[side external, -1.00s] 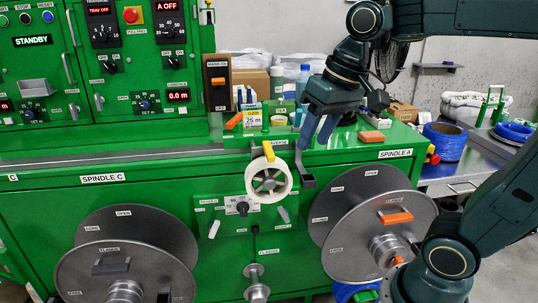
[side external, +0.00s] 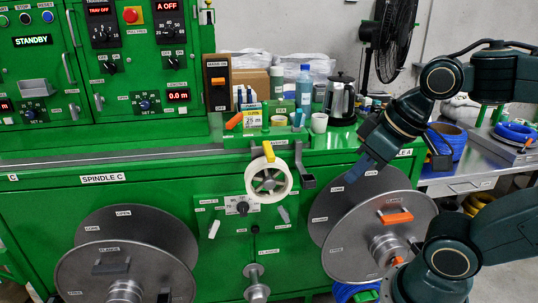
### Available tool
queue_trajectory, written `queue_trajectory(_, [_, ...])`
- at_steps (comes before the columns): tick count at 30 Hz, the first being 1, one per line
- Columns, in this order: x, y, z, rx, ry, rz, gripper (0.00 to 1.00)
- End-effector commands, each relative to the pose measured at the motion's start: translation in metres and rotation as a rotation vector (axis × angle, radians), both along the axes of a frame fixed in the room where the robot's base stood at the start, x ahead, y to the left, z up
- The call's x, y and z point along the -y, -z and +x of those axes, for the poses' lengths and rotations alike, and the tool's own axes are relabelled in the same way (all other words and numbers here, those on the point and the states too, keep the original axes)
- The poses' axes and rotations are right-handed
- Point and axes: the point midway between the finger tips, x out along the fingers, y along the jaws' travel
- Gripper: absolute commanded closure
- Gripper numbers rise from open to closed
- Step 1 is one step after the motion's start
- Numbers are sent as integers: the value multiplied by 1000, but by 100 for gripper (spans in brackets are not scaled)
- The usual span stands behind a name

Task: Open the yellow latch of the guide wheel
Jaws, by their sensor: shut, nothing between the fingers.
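The cream guide wheel (side external: 281,187) is mounted on the front of the green machine, near the middle of the side external view. The yellow latch (side external: 268,152) sits at the top of the wheel and looks upright, tilted slightly. My gripper (side external: 352,179) is to the right of the wheel, apart from it and from the latch. It points down and left in front of the upper part of the right spindle disc. Its fingers are together and hold nothing.
A dark bracket (side external: 305,168) stands just right of the wheel. The right spindle disc (side external: 332,205) with an orange latch (side external: 396,217) lies below my gripper.

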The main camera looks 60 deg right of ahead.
Motion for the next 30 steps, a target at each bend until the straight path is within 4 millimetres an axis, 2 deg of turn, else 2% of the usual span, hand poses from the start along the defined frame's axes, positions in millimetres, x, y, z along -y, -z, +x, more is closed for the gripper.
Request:
queue_trajectory(8, [-1, 5, 29, -53, 133, 106, 100])
queue_trajectory(17, [6, 21, 77, -142, 375, 323, 100])
queue_trajectory(30, [38, 55, 138, -292, 767, 709, 100])
